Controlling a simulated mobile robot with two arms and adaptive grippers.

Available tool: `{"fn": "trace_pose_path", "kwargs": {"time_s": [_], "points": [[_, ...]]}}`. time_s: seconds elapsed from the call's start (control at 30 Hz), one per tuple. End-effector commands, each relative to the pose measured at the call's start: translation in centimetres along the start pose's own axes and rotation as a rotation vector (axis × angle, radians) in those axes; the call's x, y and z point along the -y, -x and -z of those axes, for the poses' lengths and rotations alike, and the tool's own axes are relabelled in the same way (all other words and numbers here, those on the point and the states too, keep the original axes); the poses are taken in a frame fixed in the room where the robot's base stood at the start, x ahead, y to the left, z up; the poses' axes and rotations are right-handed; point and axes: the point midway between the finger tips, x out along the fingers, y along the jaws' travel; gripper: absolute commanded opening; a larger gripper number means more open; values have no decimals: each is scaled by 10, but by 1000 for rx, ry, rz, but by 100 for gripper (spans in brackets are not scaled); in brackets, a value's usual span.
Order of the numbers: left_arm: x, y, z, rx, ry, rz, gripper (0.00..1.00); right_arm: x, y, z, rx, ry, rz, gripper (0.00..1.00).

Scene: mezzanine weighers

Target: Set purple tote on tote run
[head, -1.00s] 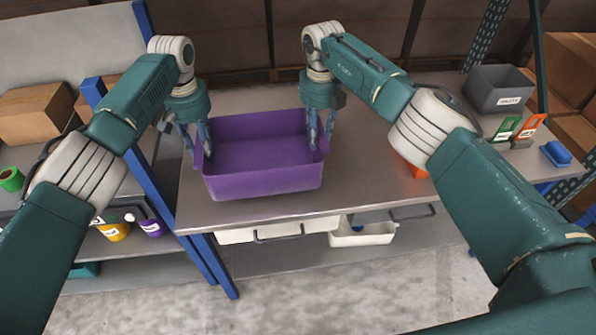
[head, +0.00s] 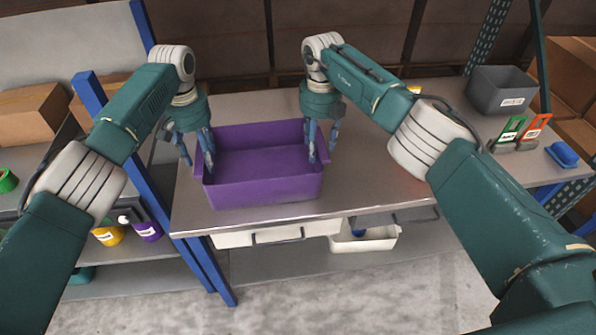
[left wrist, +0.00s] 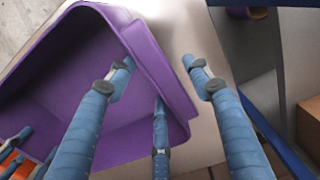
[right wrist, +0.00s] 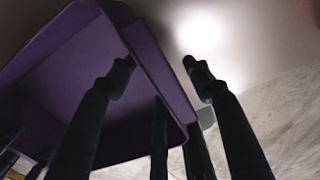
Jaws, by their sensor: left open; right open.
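The purple tote (head: 265,188) sits upright and looks empty on the grey bench top (head: 365,190). My left gripper (head: 195,158) is open at the tote's left end. In the left wrist view its fingers (left wrist: 158,66) stand on either side of the purple tote's rim (left wrist: 147,55). My right gripper (head: 322,155) is open at the tote's right end. In the dim right wrist view its fingers (right wrist: 158,68) also straddle the tote's rim (right wrist: 152,62). I cannot tell whether the fingers touch the walls. I cannot tell which surface is the tote run.
A blue post (head: 128,150) stands left of the bench. A grey bin (head: 500,90), a green-and-orange pair of labelled items (head: 522,130) and a blue item (head: 562,154) are at the right. Bench room is clear right of the tote.

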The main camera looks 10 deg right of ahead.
Motion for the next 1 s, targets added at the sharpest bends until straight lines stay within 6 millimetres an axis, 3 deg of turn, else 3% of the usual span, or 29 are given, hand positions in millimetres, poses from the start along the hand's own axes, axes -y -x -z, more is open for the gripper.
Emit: {"fn": "trace_pose_path", "kwargs": {"time_s": [0.53,0.77,1.0], "points": [[0,101,1,-3,0,0,50,0,0,0,0,0,-1,50],[0,116,0,-1,1,1,50,0,5,0,1,1,-1,50],[0,116,0,-1,0,1,50,0,46,-2,5,0,0,50]]}}
